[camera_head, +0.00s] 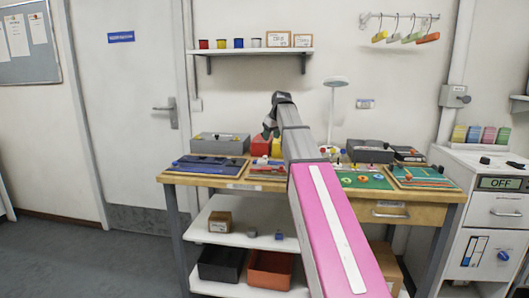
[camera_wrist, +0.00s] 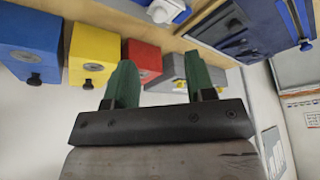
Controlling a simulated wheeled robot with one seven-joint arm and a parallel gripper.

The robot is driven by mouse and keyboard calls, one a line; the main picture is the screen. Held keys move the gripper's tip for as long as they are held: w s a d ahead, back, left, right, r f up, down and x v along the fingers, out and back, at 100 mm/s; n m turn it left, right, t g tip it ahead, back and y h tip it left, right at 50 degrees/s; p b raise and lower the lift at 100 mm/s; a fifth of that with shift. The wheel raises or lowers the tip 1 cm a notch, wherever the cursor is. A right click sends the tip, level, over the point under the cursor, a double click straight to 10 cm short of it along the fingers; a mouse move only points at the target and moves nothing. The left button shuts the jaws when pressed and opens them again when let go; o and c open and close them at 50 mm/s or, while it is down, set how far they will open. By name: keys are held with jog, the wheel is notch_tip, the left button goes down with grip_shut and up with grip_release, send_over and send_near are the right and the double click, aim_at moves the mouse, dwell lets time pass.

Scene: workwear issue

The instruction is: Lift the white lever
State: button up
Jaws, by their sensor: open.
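My gripper (camera_head: 269,131) is above the back of the workbench in the head view, at the end of my raised arm. In the wrist view its two green-padded fingers (camera_wrist: 159,76) are apart with nothing between them. A white rounded part (camera_wrist: 162,11) on a blue base shows at the top of the wrist view, cut by the edge and apart from the fingers. I cannot tell whether it is the white lever. No white lever can be made out for certain in the head view, where my arm hides the middle of the bench.
Red (camera_wrist: 141,60), yellow (camera_wrist: 94,55) and blue (camera_wrist: 30,42) boxes with dark knobs are near the fingers in the wrist view. A grey box (camera_head: 219,144) and coloured boards crowd the wooden bench (camera_head: 238,181). A shelf (camera_head: 250,51) hangs above. The door side is clear.

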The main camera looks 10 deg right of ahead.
aim_at(266, 156)
jog(key=x, duration=1)
jog(key=shift+w+a+f, duration=0.1)
jog(key=shift+w+f, duration=0.05)
jog(key=shift+f, duration=0.2)
jog(key=shift+c, duration=0.3)
jog(key=c, duration=0.9)
